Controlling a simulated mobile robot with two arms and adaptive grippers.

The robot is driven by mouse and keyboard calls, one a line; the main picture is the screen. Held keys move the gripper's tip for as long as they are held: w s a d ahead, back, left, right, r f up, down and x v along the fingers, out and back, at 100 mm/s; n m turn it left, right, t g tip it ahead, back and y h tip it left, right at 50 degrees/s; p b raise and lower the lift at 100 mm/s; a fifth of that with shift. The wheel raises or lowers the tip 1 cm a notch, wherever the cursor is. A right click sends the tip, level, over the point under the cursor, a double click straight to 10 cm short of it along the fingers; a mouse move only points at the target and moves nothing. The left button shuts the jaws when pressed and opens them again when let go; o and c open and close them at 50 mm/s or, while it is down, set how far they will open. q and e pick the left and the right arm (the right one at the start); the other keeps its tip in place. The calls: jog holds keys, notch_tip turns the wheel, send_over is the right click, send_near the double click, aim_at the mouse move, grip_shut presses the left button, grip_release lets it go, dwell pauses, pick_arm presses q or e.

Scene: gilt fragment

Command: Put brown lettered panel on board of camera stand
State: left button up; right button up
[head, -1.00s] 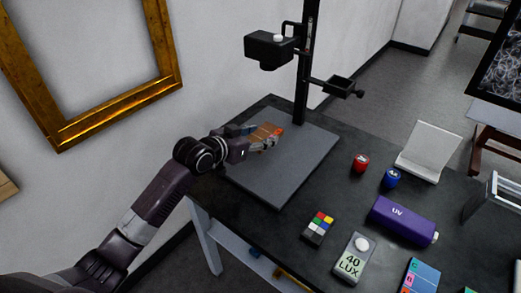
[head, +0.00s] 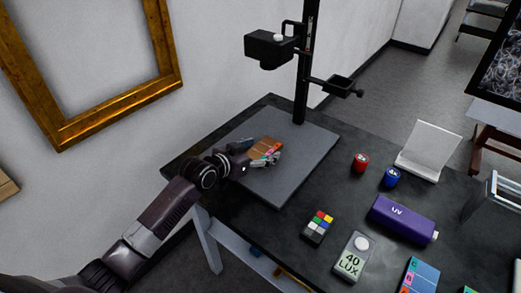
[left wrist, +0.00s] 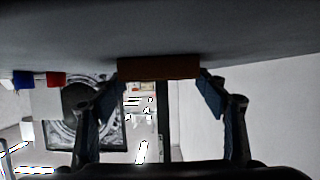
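The brown lettered panel (head: 263,147) lies on the grey board (head: 289,178) of the camera stand (head: 302,75). No lettering is readable on it. Small teal and pink patches show at its near edge, by the fingers. My left gripper (head: 260,153) is low over the board, with its fingers on either side of the panel. My right gripper is out of view.
On the dark table (head: 325,268) stand a red pot (head: 360,162), a blue pot (head: 391,178), a purple UV lamp (head: 403,218), a colour chart (head: 318,227) and a light meter (head: 354,257). The stand's camera (head: 269,50) overhangs the board. The board's right part is bare.

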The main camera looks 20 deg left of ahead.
pick_arm(q)
jog(key=v, duration=1.2)
jog(key=shift+b, duration=0.35)
